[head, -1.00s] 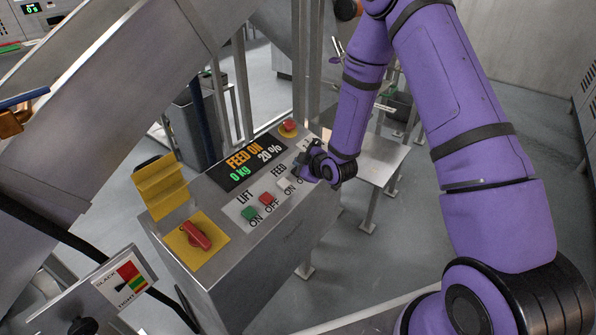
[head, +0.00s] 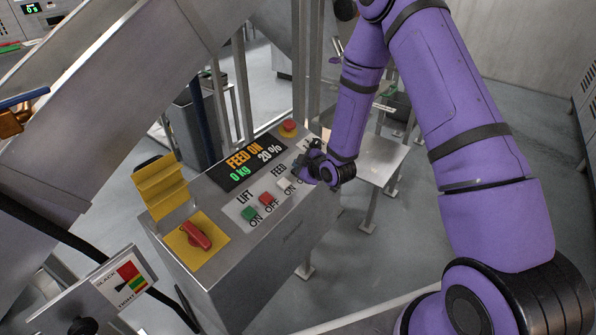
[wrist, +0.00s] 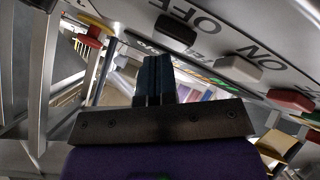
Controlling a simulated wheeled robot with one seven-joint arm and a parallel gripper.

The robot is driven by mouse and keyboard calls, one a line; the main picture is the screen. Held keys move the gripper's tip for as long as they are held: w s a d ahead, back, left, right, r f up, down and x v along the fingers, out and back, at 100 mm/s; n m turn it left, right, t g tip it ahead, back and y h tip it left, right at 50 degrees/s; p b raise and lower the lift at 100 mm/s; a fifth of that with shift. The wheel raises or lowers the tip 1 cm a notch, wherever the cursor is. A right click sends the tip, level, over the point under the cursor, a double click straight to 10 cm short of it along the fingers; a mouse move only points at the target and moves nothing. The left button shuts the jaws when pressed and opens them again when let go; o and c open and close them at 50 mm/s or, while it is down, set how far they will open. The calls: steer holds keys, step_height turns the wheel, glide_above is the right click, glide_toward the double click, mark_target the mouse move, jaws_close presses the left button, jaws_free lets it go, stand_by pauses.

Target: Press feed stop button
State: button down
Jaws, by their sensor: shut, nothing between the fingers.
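The feed stop button, a black button (wrist: 176,32) marked OFF, shows in the wrist view just above and right of my fingertips. In the head view my gripper hides it. My gripper (head: 299,172) is shut and empty over the right part of the control panel (head: 291,222). Its two dark fingers (wrist: 153,62) lie together in the wrist view. A gap shows between the tips and the black button in that picture; I cannot tell the true distance. The white feed ON button (head: 285,184) is beside the gripper. The display (head: 246,162) reads FEED ON, 0 kg, 20 %.
The green lift ON button (head: 249,213) and red lift OFF button (head: 266,199) are left of the feed buttons. A red emergency button (head: 288,126) sits at the panel's far end. A red rotary switch (head: 196,235) on a yellow plate is at the near end.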

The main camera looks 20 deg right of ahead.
steer(key=shift+w+a+f, duration=0.1)
steer(key=shift+f, duration=0.4)
stand_by(0.5)
steer(key=shift+r, duration=0.1)
stand_by(0.3)
steer(key=shift+s+d+r, duration=0.2)
steer(key=shift+r, duration=0.6)
steer(key=shift+s+d+r, duration=0.15)
steer(key=shift+s+r, duration=0.05)
steer(key=shift+r, duration=0.6)
steer(key=shift+s+d+r, duration=0.15)
steer(key=shift+s+r, duration=0.05)
steer(key=shift+r, duration=0.6)
steer(key=shift+s+d+r, duration=0.15)
steer(key=shift+s+r, duration=0.05)
steer(key=shift+r, duration=0.6)
